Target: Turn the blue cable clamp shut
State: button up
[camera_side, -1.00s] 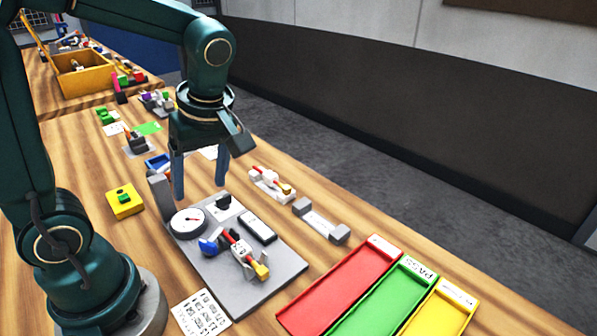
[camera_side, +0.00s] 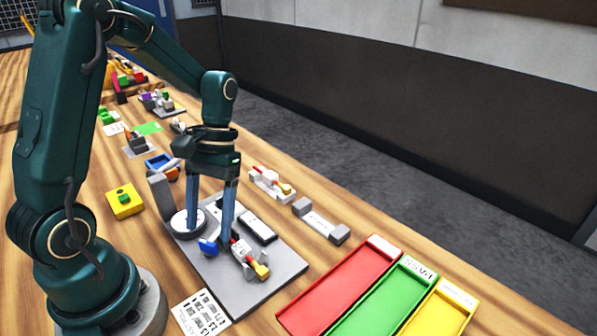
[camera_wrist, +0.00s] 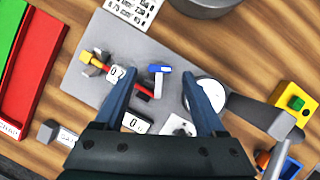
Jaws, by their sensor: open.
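The blue cable clamp (camera_side: 207,248) sits on the grey plate (camera_side: 283,271), between the round dial and the fixture with the red and yellow parts. In the wrist view the clamp (camera_wrist: 159,68) shows a blue bar on top with a paler part beneath. My gripper (camera_side: 208,240) points down over the plate, open and empty. In the wrist view the clamp lies between the tips of my gripper (camera_wrist: 159,76), with a gap on each side. I cannot tell whether the tips are level with the clamp or above it.
The white dial (camera_wrist: 207,92) is close beside one finger. The red-and-yellow fixture (camera_side: 248,258) is close on the other side. Red (camera_side: 340,285), green and yellow trays lie at the right. A yellow block with a green button (camera_side: 124,201) stands left.

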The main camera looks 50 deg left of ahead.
jog(key=shift+x, duration=1.5)
grip_shut()
jog(key=m+y, duration=0.1)
jog(key=m, duration=0.1)
jog(key=m+y, duration=0.1)
jog(key=m, duration=0.2)
jog(key=shift+d, duration=0.15)
grip_release()
jog(key=shift+v, duration=2.65)
